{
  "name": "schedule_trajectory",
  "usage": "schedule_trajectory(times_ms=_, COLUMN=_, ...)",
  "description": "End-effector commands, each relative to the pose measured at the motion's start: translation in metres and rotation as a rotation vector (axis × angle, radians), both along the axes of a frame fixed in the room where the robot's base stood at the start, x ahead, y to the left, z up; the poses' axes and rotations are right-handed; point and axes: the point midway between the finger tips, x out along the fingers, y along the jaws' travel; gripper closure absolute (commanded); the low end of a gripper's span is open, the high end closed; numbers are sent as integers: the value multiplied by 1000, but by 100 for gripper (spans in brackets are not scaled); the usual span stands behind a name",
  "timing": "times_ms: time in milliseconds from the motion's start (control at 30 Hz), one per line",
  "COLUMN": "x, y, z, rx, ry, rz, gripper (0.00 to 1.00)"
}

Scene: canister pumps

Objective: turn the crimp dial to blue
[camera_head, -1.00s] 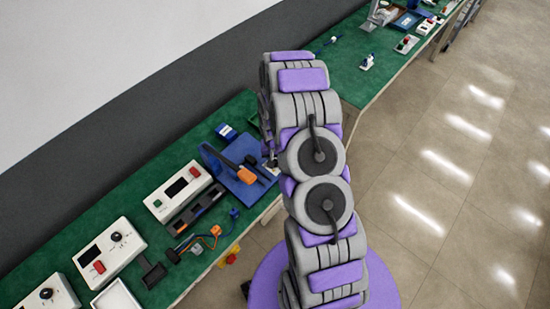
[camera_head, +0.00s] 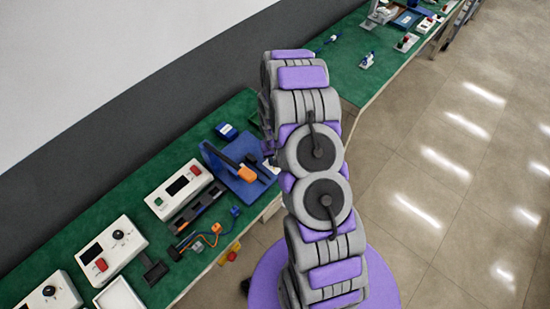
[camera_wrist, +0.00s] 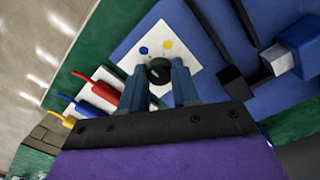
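The crimp dial (camera_wrist: 159,70) is a small black round knob on a white plate (camera_wrist: 188,61) in the wrist view. A blue dot (camera_wrist: 144,50) and a yellow dot (camera_wrist: 167,44) are on the plate, beyond the knob. My gripper (camera_wrist: 159,75) has its two blue-grey fingers apart, one on each side of the knob. I cannot tell whether they press on it or which dot it points at. The plate lies on the blue base (camera_wrist: 215,30) of the crimp station, also visible in the head view (camera_head: 232,178). My arm hides the fingers there.
Red, blue and yellow-handled parts (camera_wrist: 104,91) lie left of the plate. A dark lever (camera_wrist: 236,82) and a blue block (camera_wrist: 296,52) are to the right. In the head view, white control boxes (camera_head: 180,189) and a blue box (camera_head: 227,131) stand on the green bench.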

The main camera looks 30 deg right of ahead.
Motion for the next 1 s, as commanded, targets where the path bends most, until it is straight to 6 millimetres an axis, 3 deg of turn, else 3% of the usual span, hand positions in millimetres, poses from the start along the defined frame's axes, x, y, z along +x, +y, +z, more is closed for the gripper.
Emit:
schedule_trajectory(times_ms=233, x=0, y=0, z=0, rx=0, ry=0, rz=-1, gripper=46)
schedule_trajectory(times_ms=567, x=0, y=0, z=4, rx=0, ry=0, rz=-1, gripper=45)
schedule_trajectory(times_ms=767, x=2, y=0, z=29, rx=0, ry=-5, rz=-1, gripper=45)
schedule_trajectory(times_ms=1000, x=2, y=1, z=76, rx=-1, ry=-3, rz=-2, gripper=45)
